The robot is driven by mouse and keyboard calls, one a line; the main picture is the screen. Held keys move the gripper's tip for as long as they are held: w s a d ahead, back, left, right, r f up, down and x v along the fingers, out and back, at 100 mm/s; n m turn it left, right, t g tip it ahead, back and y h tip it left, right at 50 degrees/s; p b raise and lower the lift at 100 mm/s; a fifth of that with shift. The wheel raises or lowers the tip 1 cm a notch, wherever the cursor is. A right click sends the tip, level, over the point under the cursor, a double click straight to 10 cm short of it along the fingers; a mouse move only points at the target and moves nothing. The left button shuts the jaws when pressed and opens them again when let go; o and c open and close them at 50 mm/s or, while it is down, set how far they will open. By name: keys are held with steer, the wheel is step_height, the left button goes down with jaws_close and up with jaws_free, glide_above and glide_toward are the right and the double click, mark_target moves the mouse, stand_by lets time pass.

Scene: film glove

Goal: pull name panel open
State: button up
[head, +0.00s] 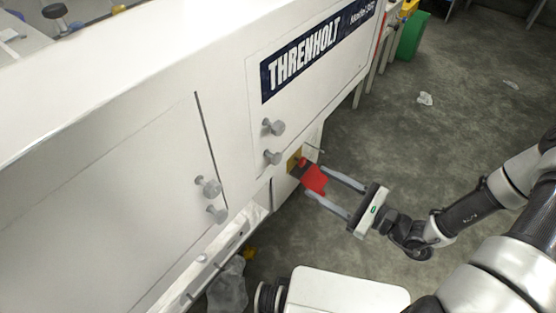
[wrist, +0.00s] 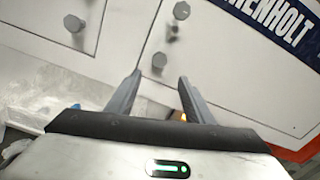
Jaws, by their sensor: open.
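The name panel (head: 290,115) is a white door with a dark blue THRENHOLT label (head: 315,50), upright on the machine's side. It looks shut. Two grey round knobs, an upper one (head: 273,127) and a lower one (head: 272,157), stick out near its lower left edge. My gripper (head: 315,180) is open and empty, right of and below the lower knob in the head view. In the wrist view the open fingers (wrist: 160,76) point toward a knob (wrist: 159,61) just beyond their tips. Contact with it cannot be made out. The label is cut off there.
A second white door (head: 120,190) with two knobs (head: 208,186) is at left. A clear bag (head: 228,288) hangs below. Grey floor at right is mostly clear.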

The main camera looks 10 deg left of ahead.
mark_target(280, 160)
steer(key=b+x, duration=0.1)
steer(key=x, duration=1.3)
steer(key=shift+w+a+b, duration=0.1)
steer(key=shift+a+b, duration=0.25)
steer(key=shift+a, duration=0.05)
steer(key=shift+d, duration=0.1)
jaws_close()
